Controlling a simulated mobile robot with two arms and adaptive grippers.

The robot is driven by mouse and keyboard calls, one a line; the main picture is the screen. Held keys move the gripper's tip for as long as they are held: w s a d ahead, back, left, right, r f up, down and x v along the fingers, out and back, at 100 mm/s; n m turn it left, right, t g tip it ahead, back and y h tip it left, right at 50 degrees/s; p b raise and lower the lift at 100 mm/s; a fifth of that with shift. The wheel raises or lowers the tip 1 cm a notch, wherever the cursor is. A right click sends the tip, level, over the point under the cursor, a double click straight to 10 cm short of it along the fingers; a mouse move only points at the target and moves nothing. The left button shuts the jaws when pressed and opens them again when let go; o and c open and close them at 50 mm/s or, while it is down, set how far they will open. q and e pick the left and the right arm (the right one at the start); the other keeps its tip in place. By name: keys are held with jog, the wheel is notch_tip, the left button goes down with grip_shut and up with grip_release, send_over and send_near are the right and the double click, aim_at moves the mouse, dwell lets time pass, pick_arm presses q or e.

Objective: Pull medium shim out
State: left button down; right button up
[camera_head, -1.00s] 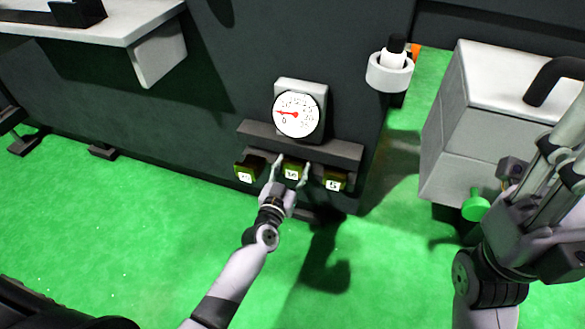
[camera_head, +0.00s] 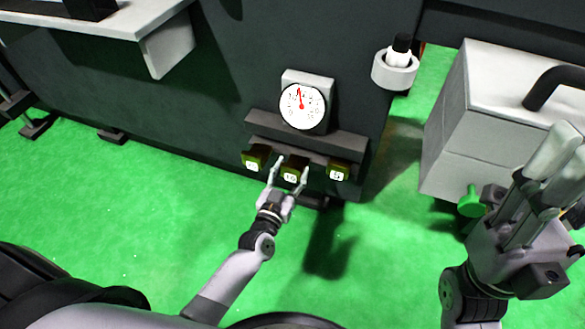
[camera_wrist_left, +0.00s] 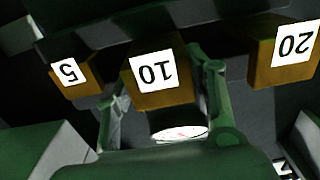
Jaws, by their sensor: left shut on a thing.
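Three dark yellow shims with white labels sit in a row under a ledge on the machine. The middle one (camera_head: 292,175) reads 10 in the left wrist view (camera_wrist_left: 152,72). The shim labelled 20 (camera_head: 256,158) is left of it and the shim labelled 5 (camera_head: 338,173) is right of it in the head view. My left gripper (camera_head: 291,175) is shut on the middle shim, one finger at each side. That shim stands further forward than its neighbours. My right gripper (camera_head: 543,185) hangs at the far right, away from the shims; its finger gap is unclear.
A dial gauge (camera_head: 302,105) sits above the ledge (camera_head: 310,135), its red needle pointing up. A ring holder (camera_head: 394,72) with a white, black-capped item is at upper right. A grey cabinet (camera_head: 450,130) stands at right. The green floor (camera_head: 130,210) in front is clear.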

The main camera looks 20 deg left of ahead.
pick_arm(q)
jog(key=c, duration=1.1)
grip_release()
jog(key=shift+s+f, duration=0.15)
jog(key=shift+s, duration=0.05)
jog(key=shift+o, duration=1.9)
jog(key=shift+s, duration=0.1)
jog(key=s, duration=1.2)
jog(key=shift+a, duration=0.2)
